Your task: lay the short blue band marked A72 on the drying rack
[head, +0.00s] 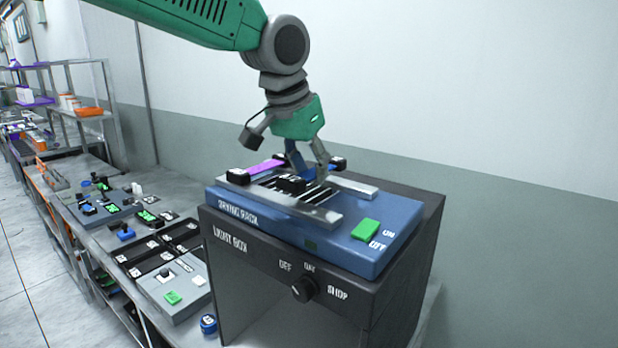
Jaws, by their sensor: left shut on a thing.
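My left gripper (308,168) comes down from above over the drying rack (240,211), a blue unit with grey side rails and slats on top. It is shut on a short blue band (297,164), which is largely hidden by the fingers. I cannot read its mark or tell whether it touches the slats. A purple band (265,167) lies at the left of the rack top, beside the gripper. Black end blocks show around the slats, one (291,184) in front of the fingers. My right gripper is out of view.
The rack stands on a dark light box (320,285) with a knob (303,289). A green switch (365,230) is at the rack's front right. To the left, a long bench holds control panels (175,285) and small parts. A wall stands close behind.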

